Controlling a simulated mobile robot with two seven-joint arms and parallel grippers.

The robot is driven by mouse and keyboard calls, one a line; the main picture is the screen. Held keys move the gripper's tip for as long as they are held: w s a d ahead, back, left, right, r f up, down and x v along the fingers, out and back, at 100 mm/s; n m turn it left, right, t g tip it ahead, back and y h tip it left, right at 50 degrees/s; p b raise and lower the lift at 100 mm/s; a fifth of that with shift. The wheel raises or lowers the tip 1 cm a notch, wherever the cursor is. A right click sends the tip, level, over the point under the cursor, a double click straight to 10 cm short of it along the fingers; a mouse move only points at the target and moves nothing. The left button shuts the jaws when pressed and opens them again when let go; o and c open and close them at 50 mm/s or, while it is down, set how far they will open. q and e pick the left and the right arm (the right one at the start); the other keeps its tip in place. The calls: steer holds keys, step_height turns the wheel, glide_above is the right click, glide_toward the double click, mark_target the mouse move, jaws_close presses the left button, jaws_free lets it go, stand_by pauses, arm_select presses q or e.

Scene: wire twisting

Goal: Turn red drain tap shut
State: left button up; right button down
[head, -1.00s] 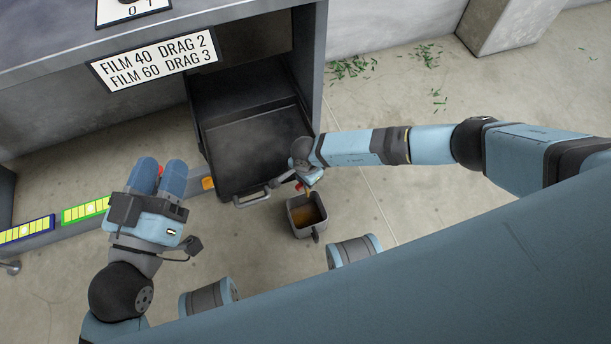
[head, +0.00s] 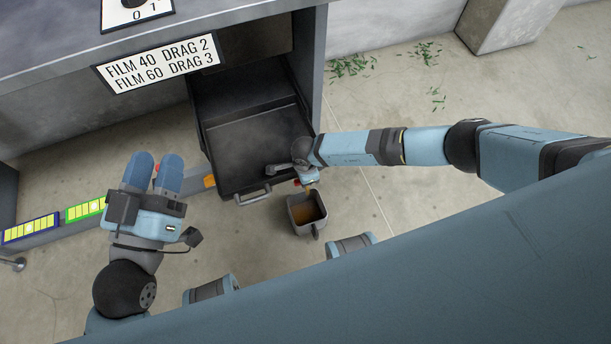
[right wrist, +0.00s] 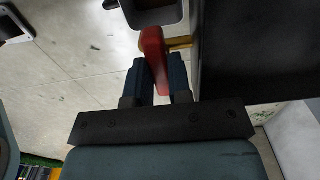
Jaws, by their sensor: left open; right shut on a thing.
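The red drain tap (right wrist: 153,48) shows in the right wrist view between the blue fingers of my right gripper (right wrist: 158,72), which is shut on it. In the head view a small bit of red tap (head: 297,182) shows by the front right corner of the black tank. My right gripper (head: 309,176) is partly hidden there by its own wrist. A grey bucket (head: 292,214) with brown liquid stands just below the tap. My left gripper (head: 154,164) is open and empty over the floor at the left, well apart from the tap.
The black tank (head: 226,176) with a front handle (head: 253,195) juts from under the grey machine (head: 90,85). A low rail with yellow-striped labels (head: 85,209) runs left. Green scraps (head: 352,66) lie on the floor behind. The floor right of the bucket is clear.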

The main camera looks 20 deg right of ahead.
arm_select(q)
steer(key=shift+f, duration=0.1)
arm_select(e)
steer(key=c, duration=1.1)
jaws_free()
steer(key=shift+o, duration=0.3)
steer(key=shift+r, duration=0.15)
arm_select(q)
steer(key=a+f+g+y+p, duration=0.3)
steer(key=f+g+p, duration=0.1)
steer(key=f, duration=0.4)
steer(key=shift+s+a+f+y+p, duration=0.15)
steer(key=shift+s+f+y+p, duration=0.15)
steer(key=shift+p, duration=0.1)
arm_select(e)
step_height(320, 180, up, 14)
steer(key=shift+f, duration=0.2)
arm_select(q)
steer(key=shift+r, duration=0.1)
arm_select(e)
steer(key=shift+s, duration=0.1)
